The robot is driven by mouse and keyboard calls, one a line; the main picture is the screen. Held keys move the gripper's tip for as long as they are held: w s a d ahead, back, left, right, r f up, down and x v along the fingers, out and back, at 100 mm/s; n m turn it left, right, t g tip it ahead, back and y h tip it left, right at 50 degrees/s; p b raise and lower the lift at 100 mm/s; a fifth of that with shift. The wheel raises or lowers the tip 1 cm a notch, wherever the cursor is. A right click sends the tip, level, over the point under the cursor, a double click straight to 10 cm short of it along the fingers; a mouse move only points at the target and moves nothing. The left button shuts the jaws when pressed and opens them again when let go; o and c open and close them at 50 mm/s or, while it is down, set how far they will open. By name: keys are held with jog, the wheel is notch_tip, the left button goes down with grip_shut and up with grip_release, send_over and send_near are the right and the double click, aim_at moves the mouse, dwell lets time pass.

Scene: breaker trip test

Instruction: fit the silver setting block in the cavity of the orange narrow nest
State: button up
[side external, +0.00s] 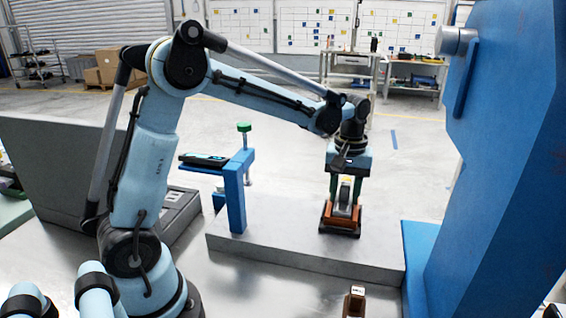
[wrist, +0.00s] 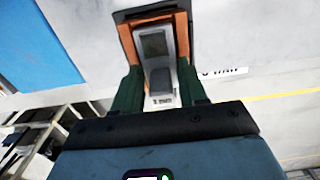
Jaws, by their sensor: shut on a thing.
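The orange narrow nest (side external: 326,219) stands on the grey plate, with a dark base and orange walls. It also shows at the top of the wrist view (wrist: 182,36). The silver setting block (side external: 345,195) is upright between the nest's walls in the side view. In the wrist view the block (wrist: 155,46) lies between the orange walls, with a dark recess and small lettering. My gripper (side external: 343,200) points down over the nest, its green fingers shut on the block from both sides. The block's lower end is hidden, so I cannot tell how deep it sits.
The grey plate (side external: 280,238) has free room left of the nest. A blue bracket (side external: 235,195) with a green knob and a dark device stands at its left end. A big blue machine frame (side external: 500,180) rises close on the right. A small brown piece (side external: 355,302) stands in front.

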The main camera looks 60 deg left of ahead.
jog(key=shift+f, duration=0.2)
jog(key=o, duration=1.3)
jog(key=shift+c, duration=0.2)
notch_tip(320, 180, up, 12)
jog(key=shift+s, duration=0.1)
jog(key=m+t, duration=0.4)
jog(key=m, duration=0.1)
send_near(345, 187)
jog(key=s+d, duration=0.2)
jog(key=s, duration=0.2)
jog(key=s+d+f+m+t, duration=0.1)
jog(key=s+f+m+t, duration=0.2)
jog(key=s+f, duration=0.3)
jog(key=shift+s+d+m, duration=0.35)
jog(key=shift+s+m, duration=0.1)
jog(key=shift+m, duration=0.05)
